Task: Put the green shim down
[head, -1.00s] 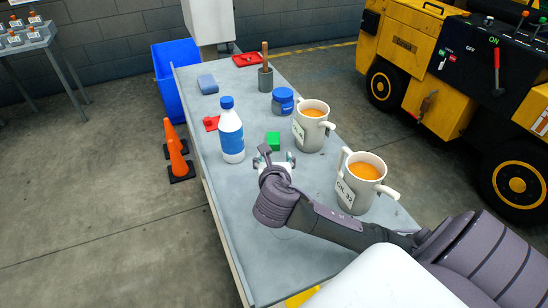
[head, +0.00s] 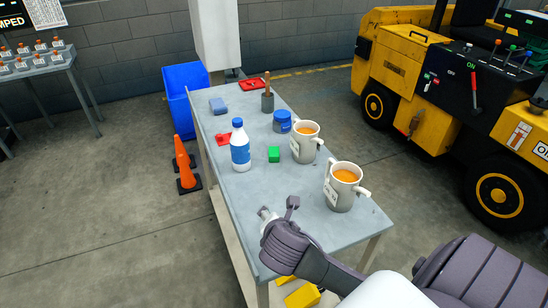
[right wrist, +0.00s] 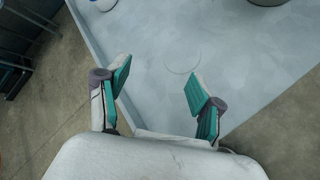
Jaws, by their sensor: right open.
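The green shim (head: 274,154) is a small bright green block. It rests on the grey table (head: 240,195), between the white bottle with the blue cap and the farther mug. My right gripper (head: 266,214) is near the table's left front edge, nearer to me than the shim and clear of it. The right wrist view shows its two teal-padded fingers (right wrist: 160,78) spread apart with nothing between them, over bare table top. The shim does not show in that view. My left gripper is not in view.
The bottle (head: 240,148) stands left of the shim. Two mugs of orange liquid (head: 304,146) (head: 340,190) stand to the right.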

